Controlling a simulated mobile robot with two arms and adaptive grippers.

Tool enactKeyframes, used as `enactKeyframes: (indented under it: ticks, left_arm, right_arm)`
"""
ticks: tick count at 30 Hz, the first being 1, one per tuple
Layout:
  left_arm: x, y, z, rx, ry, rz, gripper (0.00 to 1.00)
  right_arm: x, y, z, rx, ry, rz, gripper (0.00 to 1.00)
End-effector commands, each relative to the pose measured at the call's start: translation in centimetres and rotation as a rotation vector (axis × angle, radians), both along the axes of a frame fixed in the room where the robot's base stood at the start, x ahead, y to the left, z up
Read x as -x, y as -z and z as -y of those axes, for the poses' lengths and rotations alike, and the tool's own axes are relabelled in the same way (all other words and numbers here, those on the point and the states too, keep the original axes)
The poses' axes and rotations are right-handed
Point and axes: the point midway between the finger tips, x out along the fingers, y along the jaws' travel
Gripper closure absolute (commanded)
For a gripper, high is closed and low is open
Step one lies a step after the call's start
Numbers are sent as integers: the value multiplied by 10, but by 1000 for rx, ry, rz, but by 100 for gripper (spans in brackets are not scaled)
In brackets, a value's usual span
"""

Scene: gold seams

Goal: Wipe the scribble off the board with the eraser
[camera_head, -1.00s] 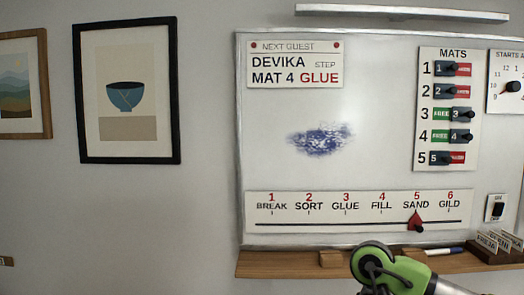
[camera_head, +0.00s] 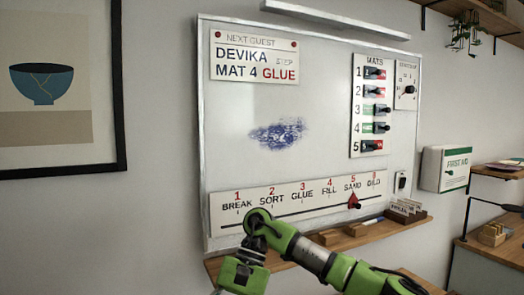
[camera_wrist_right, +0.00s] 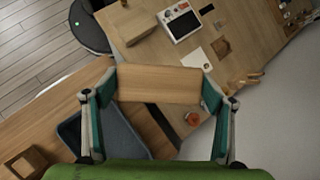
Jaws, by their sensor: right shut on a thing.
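The blue scribble (camera_head: 277,133) is a smudgy patch on the middle of the white board (camera_head: 300,90), below the name card. My right arm comes in from the right in the head view, in front of the board's lower part. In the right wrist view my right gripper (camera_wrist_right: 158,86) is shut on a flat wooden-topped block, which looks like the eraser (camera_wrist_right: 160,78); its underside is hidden. The gripper is apart from the scribble, below and to its left in the head view. My left gripper is not in view.
A wooden ledge (camera_head: 376,233) under the board bears small wooden blocks (camera_head: 356,229), a pen and a card holder (camera_head: 405,212). A step slider strip (camera_head: 300,200) and mat switches (camera_head: 371,105) surround the scribble. The board around the scribble is clear.

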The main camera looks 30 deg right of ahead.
Motion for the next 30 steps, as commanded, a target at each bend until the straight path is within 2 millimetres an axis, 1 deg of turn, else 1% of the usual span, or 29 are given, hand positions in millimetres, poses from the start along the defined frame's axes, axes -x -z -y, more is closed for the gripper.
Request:
enactKeyframes:
  ticks: [1,3,6,12,17,20,21,22,30]
  left_arm:
    - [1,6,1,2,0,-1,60]
    - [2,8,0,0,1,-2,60]
    - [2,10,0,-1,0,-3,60]
    - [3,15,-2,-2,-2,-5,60]
    - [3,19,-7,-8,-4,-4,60]
    - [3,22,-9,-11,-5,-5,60]
    - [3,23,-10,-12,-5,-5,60]
    - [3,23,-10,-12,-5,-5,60]
    - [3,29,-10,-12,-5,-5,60]
  right_arm:
    - [-22,-5,6,-72,151,0,41]
    - [-43,-18,10,-152,309,17,41]
    - [-66,-35,14,-244,485,56,41]
    - [-102,-70,28,-396,771,157,41]
    - [-125,-100,42,-503,962,267,41]
    - [-139,-122,53,-570,1076,354,41]
    - [-143,-134,57,-603,1117,391,41]
    - [-147,-139,61,-613,1145,415,41]
    - [-164,-195,88,-732,1310,608,41]
